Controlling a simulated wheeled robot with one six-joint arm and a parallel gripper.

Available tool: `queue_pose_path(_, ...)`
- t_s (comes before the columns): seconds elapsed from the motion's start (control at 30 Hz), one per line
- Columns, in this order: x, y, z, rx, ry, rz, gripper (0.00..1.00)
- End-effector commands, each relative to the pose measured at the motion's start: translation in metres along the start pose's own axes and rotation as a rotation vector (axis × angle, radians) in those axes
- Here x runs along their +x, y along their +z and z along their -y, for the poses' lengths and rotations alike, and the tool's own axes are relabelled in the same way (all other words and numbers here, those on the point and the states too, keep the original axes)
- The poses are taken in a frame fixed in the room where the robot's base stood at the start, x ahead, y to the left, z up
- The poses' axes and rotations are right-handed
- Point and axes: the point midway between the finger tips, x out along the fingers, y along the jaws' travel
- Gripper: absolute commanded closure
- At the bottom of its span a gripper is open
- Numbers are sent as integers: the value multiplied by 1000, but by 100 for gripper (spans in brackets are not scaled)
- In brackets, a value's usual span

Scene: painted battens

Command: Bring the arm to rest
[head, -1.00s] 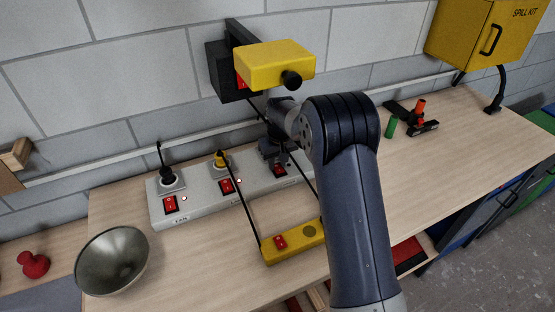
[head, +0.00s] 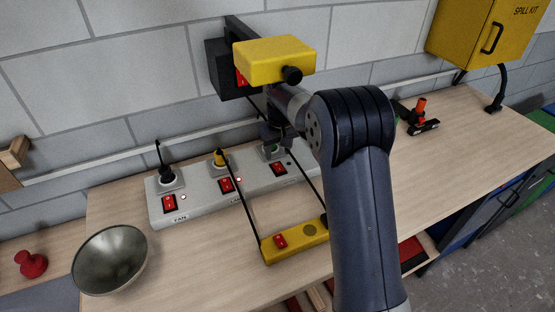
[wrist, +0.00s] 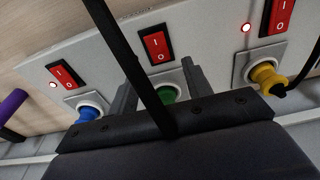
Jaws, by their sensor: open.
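My gripper (head: 272,136) is open and empty in the head view, just above the third socket of the grey power strip (head: 209,207). In the wrist view my two fingers (wrist: 160,92) stand on either side of a green plug (wrist: 169,95) seated in its socket, apart from it. A yellow plug (wrist: 266,73) and a blue plug (wrist: 90,112) sit in the neighbouring sockets. Red rocker switches (wrist: 157,46) stand beside the sockets. Red lamps glow by the blue and yellow plugs' switches. My arm reaches in from the lower right of the head view.
A black wall box (head: 222,68) and a yellow block (head: 272,60) are above the gripper. A metal bowl (head: 110,260) stands left.

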Motion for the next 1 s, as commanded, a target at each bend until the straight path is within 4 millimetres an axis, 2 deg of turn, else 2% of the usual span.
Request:
queue_pose_path(0.1,-16,0,0,0,1,-2,53)
queue_pose_path(0.2,-23,0,0,0,0,0,53)
queue_pose_path(0.6,-24,0,0,0,0,2,53)
queue_pose_path(0.77,-12,1,0,0,-1,4,53)
queue_pose_path(1.0,32,1,0,0,-1,7,53)
